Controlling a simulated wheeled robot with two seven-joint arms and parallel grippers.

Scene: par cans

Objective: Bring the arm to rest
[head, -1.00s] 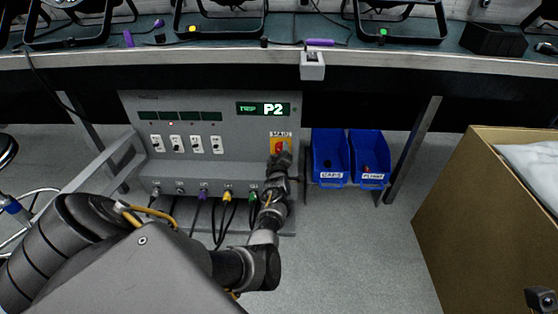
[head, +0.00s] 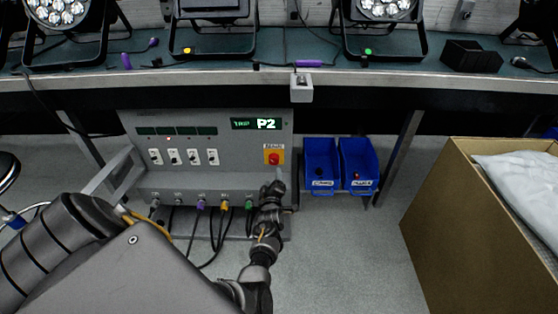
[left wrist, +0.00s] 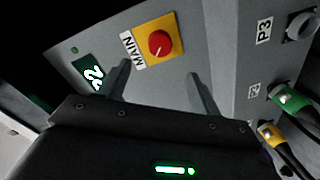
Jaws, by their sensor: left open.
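My left arm comes in from the left in the head view and its gripper (head: 279,180) is in front of the lower right of the grey power box (head: 225,172), below the red main knob (head: 274,157) on its yellow plate. In the left wrist view the two fingers (left wrist: 158,85) are apart with nothing between them. The red knob (left wrist: 160,43) is beyond the fingertips, clear of them. My right gripper is not in view.
The bench (head: 200,75) with several par cans runs above the box. Two blue bins (head: 321,184) hang right of it. A cardboard box (head: 440,200) with a white bag stands at the right. Cables plug into the box's lower front. Grey floor (head: 345,255) is clear between.

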